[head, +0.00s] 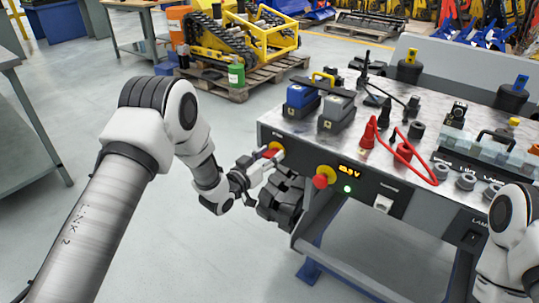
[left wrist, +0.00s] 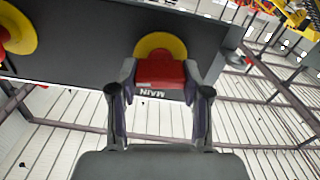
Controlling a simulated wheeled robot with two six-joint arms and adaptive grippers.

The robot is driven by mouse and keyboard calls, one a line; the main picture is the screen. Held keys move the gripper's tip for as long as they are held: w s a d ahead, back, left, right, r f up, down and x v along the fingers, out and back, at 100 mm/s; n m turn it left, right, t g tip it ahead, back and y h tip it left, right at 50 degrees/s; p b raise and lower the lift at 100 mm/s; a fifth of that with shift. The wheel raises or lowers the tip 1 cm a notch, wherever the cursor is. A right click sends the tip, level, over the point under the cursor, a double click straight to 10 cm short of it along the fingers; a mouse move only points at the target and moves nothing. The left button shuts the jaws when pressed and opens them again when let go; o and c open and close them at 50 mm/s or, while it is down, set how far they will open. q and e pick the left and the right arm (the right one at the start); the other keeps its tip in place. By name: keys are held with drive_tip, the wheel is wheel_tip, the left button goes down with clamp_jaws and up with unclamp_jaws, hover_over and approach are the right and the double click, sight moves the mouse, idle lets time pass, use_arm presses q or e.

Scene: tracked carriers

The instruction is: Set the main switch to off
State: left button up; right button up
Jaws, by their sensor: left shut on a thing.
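The main switch is a red handle on a round yellow plate (left wrist: 160,44) on the bench's dark front panel. In the left wrist view the red handle (left wrist: 160,72) sits between my two fingers, with the word MAIN upside down beside it. My left gripper (left wrist: 160,84) is shut on the handle from both sides. In the head view the left gripper (head: 262,158) meets the switch (head: 277,149) at the panel's left end and partly hides it. I cannot tell which setting the handle points to. My right arm shows at the lower right, its gripper out of view.
Right of the switch are a red knob (head: 320,181) on yellow, an amber display (head: 349,169) and a lit green lamp (head: 348,189). Blue and grey blocks (head: 336,112), black plugs and a red cable (head: 409,152) are on the bench top.

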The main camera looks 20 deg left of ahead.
use_arm(q)
drive_tip(key=n, duration=0.3)
drive_tip(key=shift+r+p, duration=0.1)
drive_tip(key=shift+p, duration=0.3)
drive_tip(key=n, duration=0.5)
drive_tip(key=shift+a+p, duration=0.15)
drive_tip(key=shift+p, duration=0.25)
drive_tip(key=n, duration=0.4)
drive_tip(key=shift+f+p, duration=0.2)
drive_tip(key=shift+p, duration=0.15)
drive_tip(key=shift+w+n, duration=0.1)
drive_tip(key=shift+n, duration=1.8)
drive_tip(key=shift+f, duration=0.1)
drive_tip(key=o, duration=1.2)
drive_tip(key=shift+c, duration=0.2)
